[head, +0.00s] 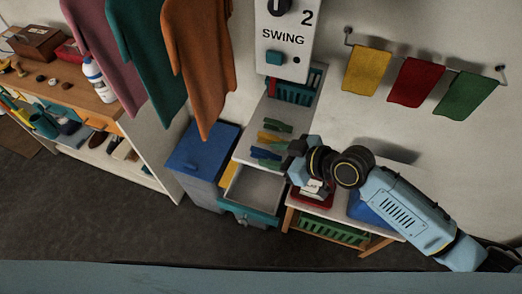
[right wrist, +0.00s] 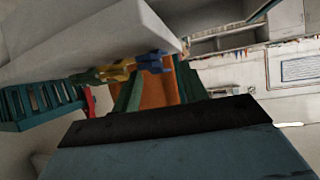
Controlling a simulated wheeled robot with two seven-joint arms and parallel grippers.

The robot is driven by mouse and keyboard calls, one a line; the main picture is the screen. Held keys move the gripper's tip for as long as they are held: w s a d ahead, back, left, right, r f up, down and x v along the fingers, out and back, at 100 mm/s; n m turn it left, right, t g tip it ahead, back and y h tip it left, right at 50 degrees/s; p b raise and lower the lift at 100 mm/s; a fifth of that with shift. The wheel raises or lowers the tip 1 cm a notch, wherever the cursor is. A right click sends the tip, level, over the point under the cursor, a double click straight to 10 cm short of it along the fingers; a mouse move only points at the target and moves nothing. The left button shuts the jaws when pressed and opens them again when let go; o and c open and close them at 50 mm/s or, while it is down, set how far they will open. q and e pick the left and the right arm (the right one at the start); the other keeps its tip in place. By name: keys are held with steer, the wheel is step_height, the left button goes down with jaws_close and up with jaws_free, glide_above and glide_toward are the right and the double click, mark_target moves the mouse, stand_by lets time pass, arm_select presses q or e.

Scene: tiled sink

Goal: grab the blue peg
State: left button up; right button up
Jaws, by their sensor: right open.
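The blue peg (head: 263,153) lies on a light grey shelf (head: 248,147), in a row with yellow and green pegs. In the right wrist view the blue peg (right wrist: 153,62) shows at the shelf's edge, beside a yellow peg (right wrist: 118,71). My right gripper (head: 291,158) is open, just right of the pegs, and appears apart from the blue peg. Its dark-edged finger (right wrist: 170,120) fills the lower right wrist view. My left gripper is not in view.
A teal basket (head: 295,92) stands at the shelf's back, under a panel marked SWING (head: 283,40). Below are an open drawer (head: 254,190) and a blue-lidded bin (head: 203,148). Towels hang above left; small cloths (head: 415,82) hang on the right wall.

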steer(key=shift+w+a+f, duration=0.25)
steer(key=shift+a+f, duration=0.1)
steer(key=shift+a, duration=0.15)
jaws_close()
steer(key=shift+r, duration=0.1)
